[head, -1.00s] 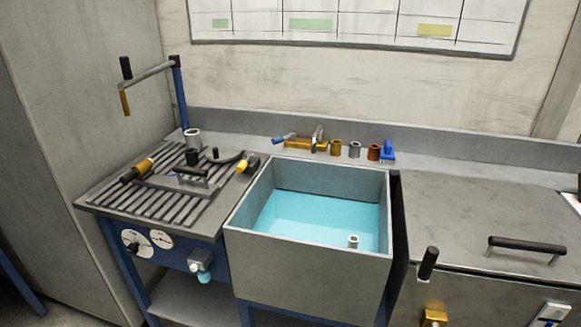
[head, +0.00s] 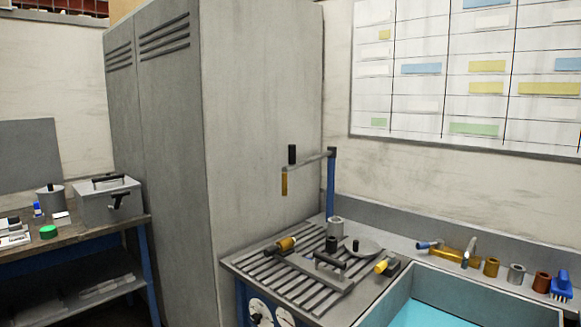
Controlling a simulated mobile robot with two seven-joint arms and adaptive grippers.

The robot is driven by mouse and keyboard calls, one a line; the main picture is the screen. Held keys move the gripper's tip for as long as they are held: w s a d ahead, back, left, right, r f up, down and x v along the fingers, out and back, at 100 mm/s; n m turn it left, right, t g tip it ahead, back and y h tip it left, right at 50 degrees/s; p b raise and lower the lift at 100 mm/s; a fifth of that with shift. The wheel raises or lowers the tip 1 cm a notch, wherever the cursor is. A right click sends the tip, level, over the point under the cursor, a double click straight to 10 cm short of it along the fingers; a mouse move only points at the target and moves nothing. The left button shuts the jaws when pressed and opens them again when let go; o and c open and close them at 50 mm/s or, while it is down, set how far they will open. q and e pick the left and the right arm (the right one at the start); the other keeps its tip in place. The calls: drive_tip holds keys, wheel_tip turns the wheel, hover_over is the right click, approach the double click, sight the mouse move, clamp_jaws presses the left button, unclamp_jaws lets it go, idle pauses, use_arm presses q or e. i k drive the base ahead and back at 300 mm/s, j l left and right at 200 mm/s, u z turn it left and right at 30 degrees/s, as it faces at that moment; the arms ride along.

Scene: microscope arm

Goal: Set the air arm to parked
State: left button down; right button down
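The air arm appears to be the grey horizontal bar (head: 311,160) on a blue upright post (head: 331,183) at the back of the slatted bench. The bar reaches left from the post top toward the tall grey cabinet. A black grip (head: 292,154) stands up at its free end, and a brass-coloured piece (head: 284,181) hangs below it. Neither of my grippers shows in the head view, so whether they are open or shut is hidden.
The slatted bench top (head: 235,262) holds a black-handled plate (head: 318,272), yellow-tipped fittings and a grey cup. A sink (head: 396,283) with blue water stands to its right. A tall grey cabinet (head: 262,125) stands close on the left, with a workbench (head: 75,245) beyond it.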

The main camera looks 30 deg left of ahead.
sight(312, 161)
drive_tip(key=j+z, duration=0.2)
drive_tip(key=j, duration=0.55)
drive_tip(key=k+j+z, duration=0.1)
drive_tip(key=j+z, duration=0.15)
drive_tip(key=j, duration=0.55)
